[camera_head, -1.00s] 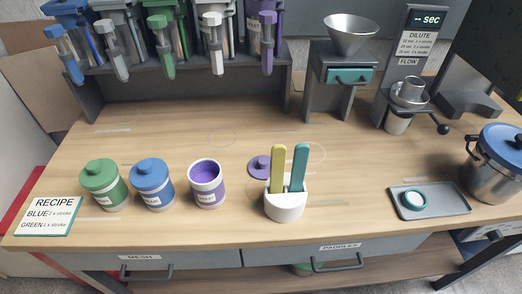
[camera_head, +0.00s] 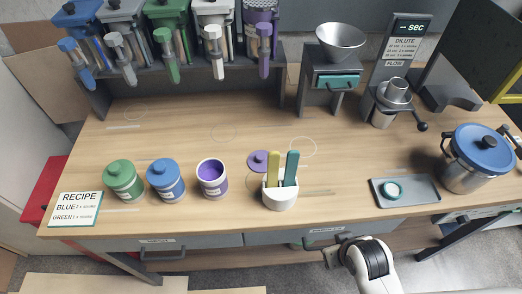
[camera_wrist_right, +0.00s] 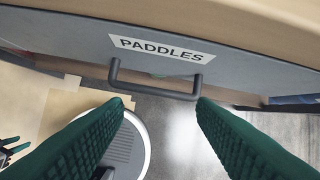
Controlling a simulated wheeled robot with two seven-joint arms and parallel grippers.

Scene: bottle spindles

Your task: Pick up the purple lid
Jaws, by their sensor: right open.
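The purple lid (camera_head: 257,159) lies flat on the table with its dark knob up, just behind and left of the white paddle holder (camera_head: 279,198). The open purple jar (camera_head: 212,180) stands left of it. My right gripper (camera_head: 310,243) is low in front of the table's front edge, at the PADDLES drawer, well below the lid. In the right wrist view its two green fingers (camera_wrist_right: 163,104) are spread, empty, either side of the dark drawer handle (camera_wrist_right: 155,88). I cannot tell whether they touch it.
Yellow and teal paddles (camera_head: 291,168) stand upright in the holder, close to the lid. Green (camera_head: 122,182) and blue (camera_head: 165,181) lidded jars stand at the left. A grey tray (camera_head: 422,190) and a pot (camera_head: 472,168) are at the right. The table behind the lid is clear.

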